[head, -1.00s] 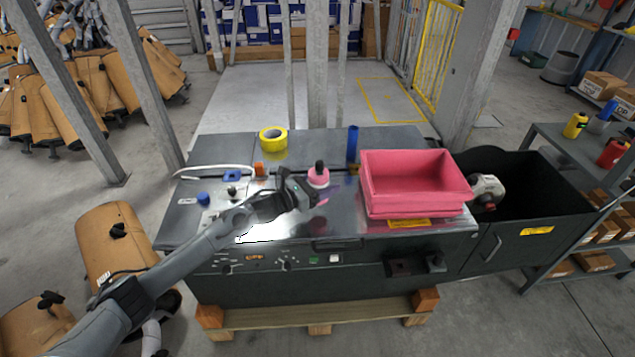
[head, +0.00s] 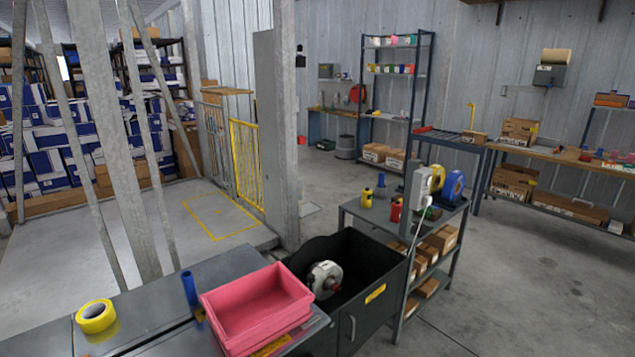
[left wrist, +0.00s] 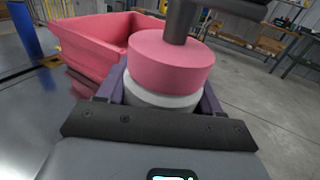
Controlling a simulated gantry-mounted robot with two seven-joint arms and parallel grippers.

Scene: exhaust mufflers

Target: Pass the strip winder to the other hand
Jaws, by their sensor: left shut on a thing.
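The strip winder (left wrist: 170,62), a pink drum over a white disc with a dark handle on top, fills the upper middle of the left wrist view. My left gripper (left wrist: 160,95) is shut on it, with a purple finger on each side of the white disc. The winder's underside is hidden by the gripper body. In the head view neither the winder nor either gripper shows.
A pink bin (head: 258,312) stands on the grey bench (head: 140,295), near a blue cylinder (head: 189,288) and a yellow tape roll (head: 96,316). A black box (head: 372,255) holds a white-grey device (head: 324,279). A shelf cart (head: 385,215) stands right of it.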

